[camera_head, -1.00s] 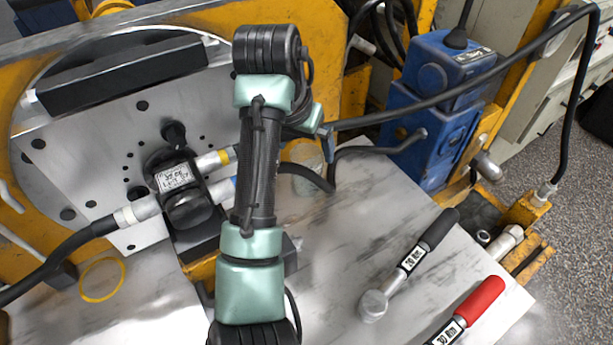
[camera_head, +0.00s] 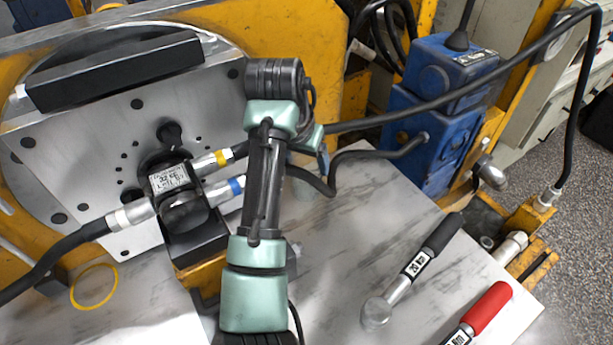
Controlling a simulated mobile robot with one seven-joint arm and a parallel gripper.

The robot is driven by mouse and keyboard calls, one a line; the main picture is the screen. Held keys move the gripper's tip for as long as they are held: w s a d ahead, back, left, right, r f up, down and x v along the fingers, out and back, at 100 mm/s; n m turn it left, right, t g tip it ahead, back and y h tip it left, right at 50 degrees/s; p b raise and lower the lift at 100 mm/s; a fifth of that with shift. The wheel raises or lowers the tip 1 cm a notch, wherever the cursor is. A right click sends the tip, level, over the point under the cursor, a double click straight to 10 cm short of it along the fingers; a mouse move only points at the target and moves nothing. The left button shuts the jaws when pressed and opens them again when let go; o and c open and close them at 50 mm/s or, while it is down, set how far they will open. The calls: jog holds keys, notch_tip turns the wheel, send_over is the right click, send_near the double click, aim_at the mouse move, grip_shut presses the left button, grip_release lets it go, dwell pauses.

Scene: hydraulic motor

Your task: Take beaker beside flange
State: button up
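My arm rises from the bottom middle and bends over near the top.
A black-handled torque wrench (camera_head: 418,265) and a red-handled one (camera_head: 487,308) lie at the lower right. A yellow ring (camera_head: 95,306) lies at the lower left.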

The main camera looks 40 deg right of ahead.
grip_shut()
jog(key=shift+r, duration=0.15)
